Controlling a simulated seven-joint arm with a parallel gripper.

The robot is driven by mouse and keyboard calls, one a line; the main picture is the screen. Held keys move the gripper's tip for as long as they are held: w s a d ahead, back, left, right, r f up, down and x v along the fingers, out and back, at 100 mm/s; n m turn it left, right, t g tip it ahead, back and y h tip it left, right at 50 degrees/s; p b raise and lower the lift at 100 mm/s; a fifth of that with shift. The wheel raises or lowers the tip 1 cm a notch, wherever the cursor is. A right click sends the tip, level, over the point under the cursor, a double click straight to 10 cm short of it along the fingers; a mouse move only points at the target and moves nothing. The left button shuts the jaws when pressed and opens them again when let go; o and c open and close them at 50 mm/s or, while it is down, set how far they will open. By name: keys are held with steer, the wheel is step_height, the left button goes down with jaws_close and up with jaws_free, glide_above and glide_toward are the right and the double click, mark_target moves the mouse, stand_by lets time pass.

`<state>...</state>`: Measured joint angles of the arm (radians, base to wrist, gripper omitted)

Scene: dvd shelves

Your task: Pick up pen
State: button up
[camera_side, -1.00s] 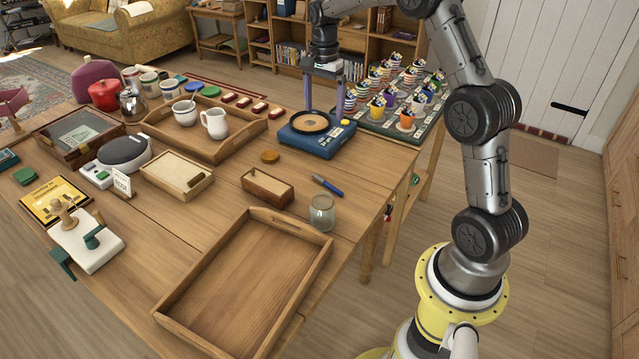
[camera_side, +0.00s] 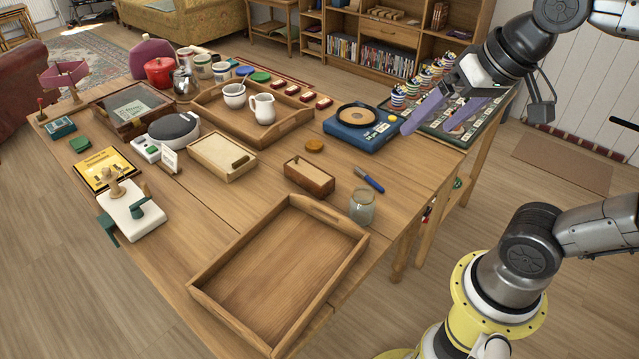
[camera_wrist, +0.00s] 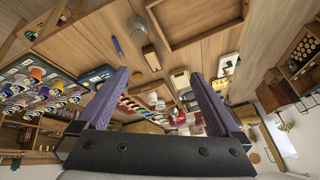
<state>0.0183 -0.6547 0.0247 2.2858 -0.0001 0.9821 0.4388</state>
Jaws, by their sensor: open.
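The blue pen (camera_side: 368,179) lies on the wooden table in the side view, beside a glass jar. In the wrist view the pen (camera_wrist: 117,46) is a small blue stick on the wood, left of the jar. My gripper (camera_side: 436,128) is open and empty, with purple fingers, tilted in the air at the right side of the table, up and to the right of the pen. In the wrist view its two fingers (camera_wrist: 159,98) stand wide apart with nothing between them.
The glass jar (camera_side: 362,207) stands just below the pen. A small wooden box (camera_side: 309,179) is left of it, and an empty wooden tray (camera_side: 213,292) lies in front. A blue device (camera_side: 342,133) with a round plate and a board of striped cups (camera_side: 400,97) are behind.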

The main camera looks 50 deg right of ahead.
steer(key=s+f+n, duration=0.4)
steer(key=f, duration=0.1)
steer(key=shift+a+f, duration=0.15)
steer(key=shift+a, duration=0.05)
steer(key=shift+w+n, duration=0.15)
steer(key=shift+n, duration=0.25)
steer(key=shift+c, duration=0.3)
steer(key=c, duration=0.6)
steer(key=shift+w+n, duration=0.1)
steer(key=shift+n, duration=0.2)
